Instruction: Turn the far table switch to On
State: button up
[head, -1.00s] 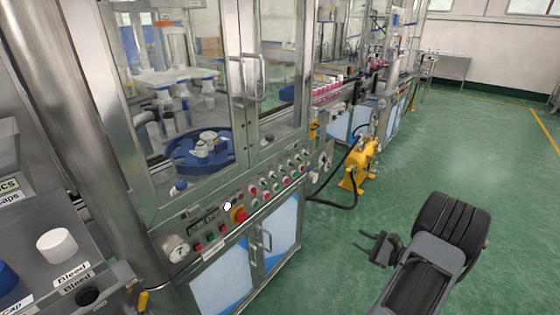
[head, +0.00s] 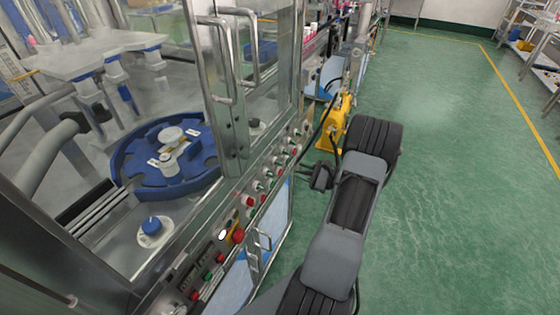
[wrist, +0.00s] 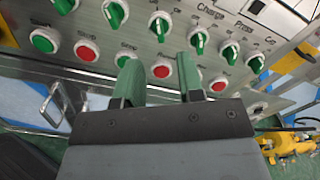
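A row of green rotary switches (wrist: 200,42) runs along the upper part of the steel control panel in the wrist view. Below it is a row of red and green push buttons (wrist: 86,50). Which knob is the far table switch I cannot tell, as the small labels are tilted and mostly unreadable. In the head view the panel (head: 272,176) sits below the glass doors. My gripper (wrist: 158,64) is open and empty, its two fingers spread in front of the button row, below the switches. In the head view my gripper (head: 318,176) is just right of the panel.
The machine's door handles (head: 250,45) stick out above the panel. A blue rotary table (head: 165,160) is behind the glass. A yellow pump (head: 335,125) with a black hose stands on the floor beyond my gripper. Green floor to the right is open.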

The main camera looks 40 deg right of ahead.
aim_at(281, 163)
jog(key=p+x, duration=0.1)
jog(key=x, duration=0.7)
jog(key=shift+w+a, duration=0.1)
jog(key=shift+w, duration=0.05)
jog(key=shift+c, duration=0.4)
grip_shut()
